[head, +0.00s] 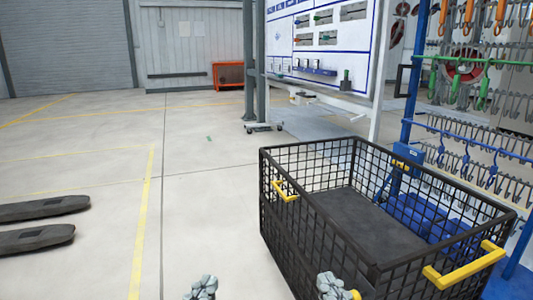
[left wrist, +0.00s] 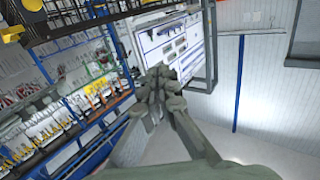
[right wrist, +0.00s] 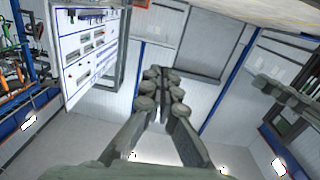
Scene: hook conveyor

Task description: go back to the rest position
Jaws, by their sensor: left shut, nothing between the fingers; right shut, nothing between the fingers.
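My left gripper (head: 203,288) shows at the bottom edge of the head view, left of the black wire basket. My right gripper (head: 332,287) is at the bottom edge, in front of the basket's near left corner. In the left wrist view the left gripper's fingers (left wrist: 162,88) are together with nothing between them. In the right wrist view the right gripper's fingers (right wrist: 163,88) are also together and empty. Whether the right gripper touches the basket cannot be told.
The black wire basket (head: 283,222) with yellow handles (head: 466,264) stands at the right, with blue items (head: 412,214) at its far right. A blue rack (head: 408,75) with hooks stands behind it. Fork-like dark bars (head: 38,208) lie at the left. The floor between is clear.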

